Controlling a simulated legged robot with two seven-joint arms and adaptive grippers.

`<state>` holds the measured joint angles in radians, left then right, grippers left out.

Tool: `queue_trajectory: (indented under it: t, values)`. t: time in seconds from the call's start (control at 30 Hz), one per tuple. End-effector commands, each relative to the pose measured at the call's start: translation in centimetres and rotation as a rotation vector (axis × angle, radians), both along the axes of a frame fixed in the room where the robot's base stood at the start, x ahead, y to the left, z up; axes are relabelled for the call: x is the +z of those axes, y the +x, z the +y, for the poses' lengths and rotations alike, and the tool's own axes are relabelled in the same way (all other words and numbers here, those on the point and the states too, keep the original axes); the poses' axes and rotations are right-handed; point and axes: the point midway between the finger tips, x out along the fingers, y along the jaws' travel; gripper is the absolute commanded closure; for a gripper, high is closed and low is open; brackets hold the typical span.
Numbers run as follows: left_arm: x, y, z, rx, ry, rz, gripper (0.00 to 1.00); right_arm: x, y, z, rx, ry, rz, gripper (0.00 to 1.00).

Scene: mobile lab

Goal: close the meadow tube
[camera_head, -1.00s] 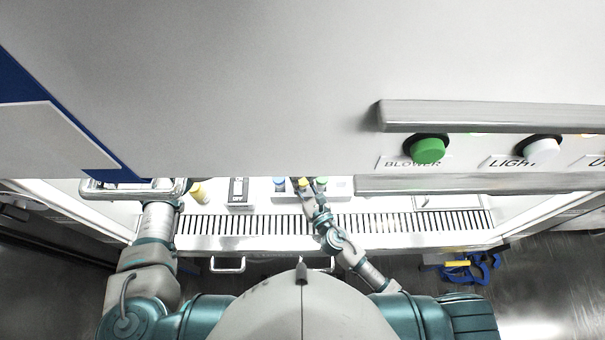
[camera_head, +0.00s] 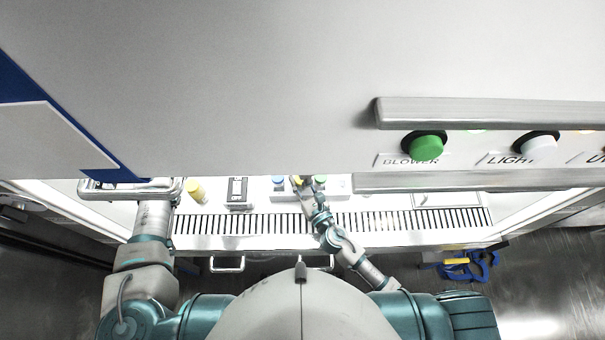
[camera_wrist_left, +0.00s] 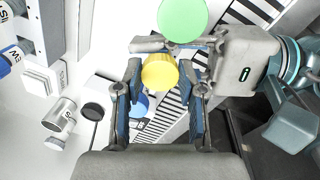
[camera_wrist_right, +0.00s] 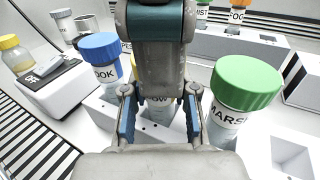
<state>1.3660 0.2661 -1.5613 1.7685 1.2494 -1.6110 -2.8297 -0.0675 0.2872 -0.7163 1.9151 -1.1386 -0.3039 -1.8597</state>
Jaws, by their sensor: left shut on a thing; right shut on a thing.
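The meadow tube (camera_wrist_right: 160,112) stands in a white rack, its label partly hidden and ending in "OW". My right gripper (camera_wrist_right: 160,95) is shut on the tube from the side; it also shows in the head view (camera_head: 302,188). The yellow cap (camera_wrist_left: 160,72) is between the fingers of my left gripper (camera_wrist_left: 160,80), which is shut on it from above. In the right wrist view my left gripper hides nearly all of the cap, so I cannot tell how it sits on the tube. The head view hides my left gripper behind the cabinet front.
A blue-capped tube (camera_wrist_right: 100,60) and the green-capped marsh tube (camera_wrist_right: 238,100) stand close on either side. A small device (camera_head: 238,192) and a yellow-capped bottle (camera_head: 195,191) are left of the rack. The cabinet front (camera_head: 250,90) overhangs the work surface.

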Motion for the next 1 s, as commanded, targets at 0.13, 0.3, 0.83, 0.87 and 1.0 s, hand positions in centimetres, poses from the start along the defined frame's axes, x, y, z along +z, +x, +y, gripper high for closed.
queue_trajectory:
  t: [0.13,0.3,0.83,0.87,1.0]
  values:
    - [0.1,0.1,0.0,0.0,0.0,-0.004,0.72,0.1,0.0,0.0,0.0,-0.001,-0.002,1.0]
    - [0.1,0.2,0.0,0.002,-0.001,-0.005,0.43,0.1,0.0,0.0,0.0,0.0,-0.001,1.0]
    - [1.6,0.0,-0.1,0.002,-0.002,-0.004,0.36,0.0,0.0,0.0,0.0,-0.001,0.0,1.0]
    - [2.0,-0.1,-0.1,0.002,-0.002,-0.004,0.36,0.0,0.0,0.0,0.0,-0.001,0.0,1.0]
    - [3.9,-0.3,-0.2,0.002,-0.001,-0.004,0.36,0.0,0.0,0.0,0.0,-0.001,0.0,1.0]
